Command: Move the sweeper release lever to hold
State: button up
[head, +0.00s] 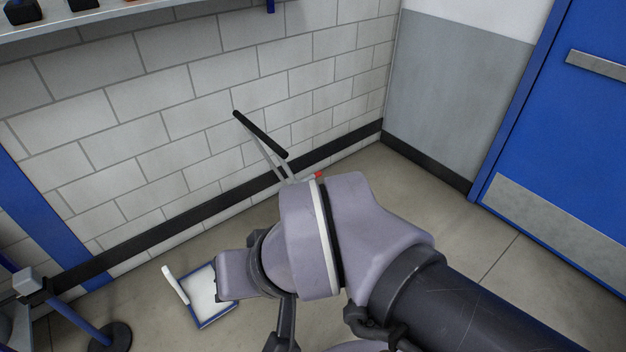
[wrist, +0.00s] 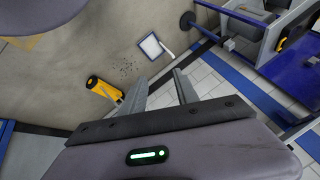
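In the head view a black grip bar (head: 260,135) on thin grey rods stands in front of the tiled wall, apparently the sweeper's handle. A small red tip (head: 319,174) shows just below it, at the edge of my arm; I cannot tell if it is the release lever. My arm hides what lies below. In the wrist view a yellow and black body (wrist: 103,89) lies on the floor left of my gripper, possibly the sweeper's base. No lever position can be read. My gripper (wrist: 160,77) is open, with nothing between its fingers.
A blue-framed white tray (head: 208,322) with a white bar lies on the floor, also in the wrist view (wrist: 150,46). Dark specks (wrist: 125,68) lie nearby. A post on a round base (head: 110,338) stands at left. A blue door (head: 560,120) is at right.

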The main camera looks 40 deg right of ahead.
aim_at(314, 175)
jog(key=i+l, duration=0.35)
jog(key=i+l+z, duration=0.15)
jog(key=i+l, duration=0.2)
jog(key=i, duration=0.25)
